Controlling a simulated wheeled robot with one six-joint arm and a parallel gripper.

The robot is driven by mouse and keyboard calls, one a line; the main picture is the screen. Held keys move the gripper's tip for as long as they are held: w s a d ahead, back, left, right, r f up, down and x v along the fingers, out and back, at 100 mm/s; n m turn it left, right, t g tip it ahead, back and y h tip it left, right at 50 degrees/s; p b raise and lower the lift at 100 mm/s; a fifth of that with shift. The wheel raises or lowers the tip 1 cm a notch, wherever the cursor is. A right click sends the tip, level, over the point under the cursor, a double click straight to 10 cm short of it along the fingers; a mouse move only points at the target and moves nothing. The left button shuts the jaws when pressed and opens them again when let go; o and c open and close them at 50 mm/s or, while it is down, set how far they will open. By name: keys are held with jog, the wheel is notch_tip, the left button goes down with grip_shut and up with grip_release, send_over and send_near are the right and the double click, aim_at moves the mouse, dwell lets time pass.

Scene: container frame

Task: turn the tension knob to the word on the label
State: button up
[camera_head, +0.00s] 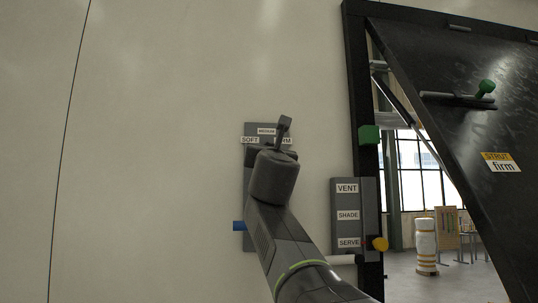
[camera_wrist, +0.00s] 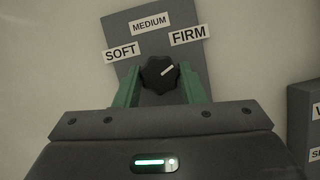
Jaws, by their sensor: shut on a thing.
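The tension knob (camera_wrist: 158,73) is black and lobed, on a grey panel (camera_wrist: 124,31). White labels around it read SOFT (camera_wrist: 121,53) at left, MEDIUM (camera_wrist: 150,23) at top and FIRM (camera_wrist: 189,35) at right. Its white pointer line slants up and right, roughly toward FIRM. My gripper (camera_wrist: 160,84) is shut on the knob, with a green finger on each side. In the head view my arm hides the knob and part of the panel (camera_head: 250,129). The strut label (camera_head: 501,162) on the open black hatch reads STRUT firm.
The tilted hatch (camera_head: 450,70) fills the right side. The left wall is bare.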

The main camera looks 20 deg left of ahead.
jog(key=m+g+h+p, duration=0.1)
jog(key=m+h, duration=0.1)
jog(key=m, duration=0.6)
jog(key=m+g+h+p, duration=0.2)
jog(key=m+h, duration=0.1)
jog(key=m, duration=0.5)
jog(key=r+m+g+h+p, duration=0.1)
jog(key=m+h+p, duration=0.1)
jog(key=m, duration=0.7)
jog(key=shift+s+a+g, duration=0.1)
jog(key=shift+a+g, duration=0.15)
jog(key=shift+g, duration=0.05)
jog(key=shift+f, duration=0.1)
jog(key=o, duration=1)
jog(key=shift+s+d, duration=0.1)
jog(key=shift+s, duration=0.05)
